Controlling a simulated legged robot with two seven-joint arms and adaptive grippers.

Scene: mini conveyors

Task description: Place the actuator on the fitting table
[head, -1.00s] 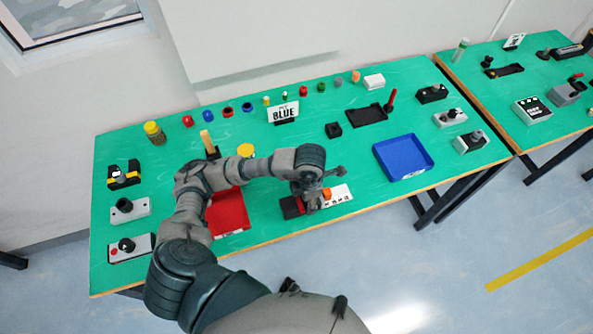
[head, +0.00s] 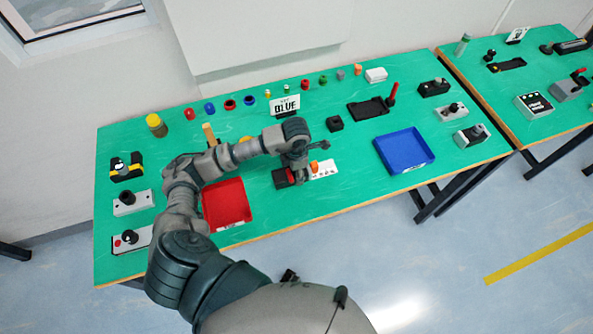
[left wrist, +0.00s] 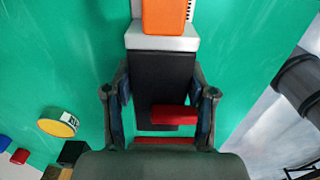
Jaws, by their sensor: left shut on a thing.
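The actuator (head: 324,170) is a long piece with a white end bearing an orange block and a black end with a red part. My left gripper (head: 291,172) is shut on its black end, above the green table near the front edge. In the left wrist view, the fingers (left wrist: 163,110) flank the black body (left wrist: 163,75), with a red bar across it. The white end and orange block (left wrist: 164,16) point away from the palm. I cannot tell how high it is held. My right gripper is not in view. The fitting table carries no readable label.
A red tray (head: 246,216) stands left of the gripper and a blue tray (head: 432,161) right of it. Devices stand at both ends. A second green table (head: 505,93) is at right.

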